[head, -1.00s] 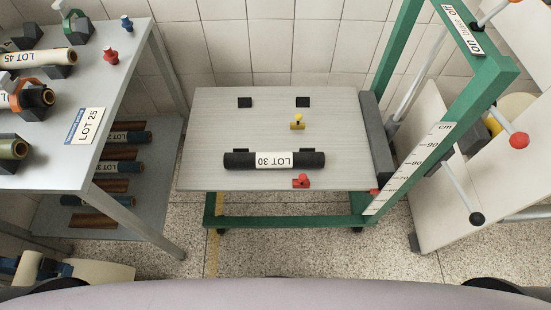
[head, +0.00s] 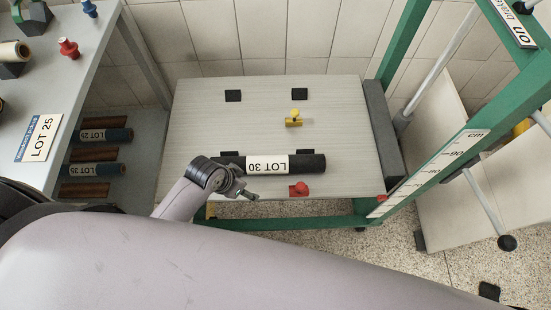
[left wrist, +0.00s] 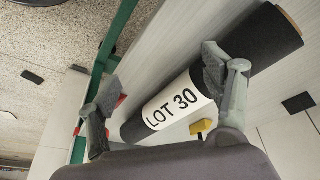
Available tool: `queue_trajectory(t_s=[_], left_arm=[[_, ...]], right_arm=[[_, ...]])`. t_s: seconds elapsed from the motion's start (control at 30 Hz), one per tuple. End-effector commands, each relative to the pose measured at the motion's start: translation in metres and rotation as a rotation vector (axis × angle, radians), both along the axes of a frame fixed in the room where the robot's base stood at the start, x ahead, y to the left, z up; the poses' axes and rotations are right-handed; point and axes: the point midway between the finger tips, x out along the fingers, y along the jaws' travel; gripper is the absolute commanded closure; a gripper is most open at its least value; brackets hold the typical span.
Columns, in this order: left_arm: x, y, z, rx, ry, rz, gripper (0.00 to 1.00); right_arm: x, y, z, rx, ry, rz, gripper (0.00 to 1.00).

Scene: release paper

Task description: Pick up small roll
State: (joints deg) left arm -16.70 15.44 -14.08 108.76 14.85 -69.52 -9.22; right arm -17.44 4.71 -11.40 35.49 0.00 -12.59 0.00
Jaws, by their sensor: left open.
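The black roll with a white "LOT 30" label (head: 308,164) lies crosswise on black rests near the front of the light grey tabletop (head: 210,120). It also shows in the left wrist view as a dark roll (left wrist: 258,38), running diagonally. My left gripper (head: 250,195) is at the front left of the roll in the head view, covering part of its left end. In the left wrist view its fingers (left wrist: 160,75) are spread apart with nothing between them gripped; one finger overlaps the roll in the picture. Contact cannot be told. My right gripper is not in view.
A yellow knob (head: 294,118) stands behind the roll and a red knob (head: 300,189) in front. A green frame with a cm scale (head: 455,150) borders the table on the right. At left, a shelf (head: 80,80) carries a "LOT 25" sign (head: 40,138) and more rolls below.

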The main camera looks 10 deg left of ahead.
Motion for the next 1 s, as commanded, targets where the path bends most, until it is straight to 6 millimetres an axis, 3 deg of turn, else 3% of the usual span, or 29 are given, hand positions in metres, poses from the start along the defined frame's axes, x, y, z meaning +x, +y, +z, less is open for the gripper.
queue_trajectory(t_s=[0.1,0.3,0.5,0.6,0.77,1.0], left_arm=[[0.032,-0.005,0.02,-0.015,-0.035,-0.162,0.27],[0.075,-0.004,0.066,-0.022,-0.072,-0.487,0.27],[0.09,0.012,0.109,-0.017,-0.064,-0.748,0.27],[0.091,0.017,0.12,-0.02,-0.058,-0.807,0.27],[0.091,0.013,0.113,-0.027,-0.053,-0.831,0.27],[0.096,-0.006,0.066,-0.029,-0.052,-0.828,0.27]], right_arm=[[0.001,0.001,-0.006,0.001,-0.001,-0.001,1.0],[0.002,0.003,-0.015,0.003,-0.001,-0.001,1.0],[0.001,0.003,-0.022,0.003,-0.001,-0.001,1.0],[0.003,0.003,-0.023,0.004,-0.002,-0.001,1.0],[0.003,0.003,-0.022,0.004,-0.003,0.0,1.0],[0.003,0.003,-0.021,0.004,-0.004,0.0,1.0]])
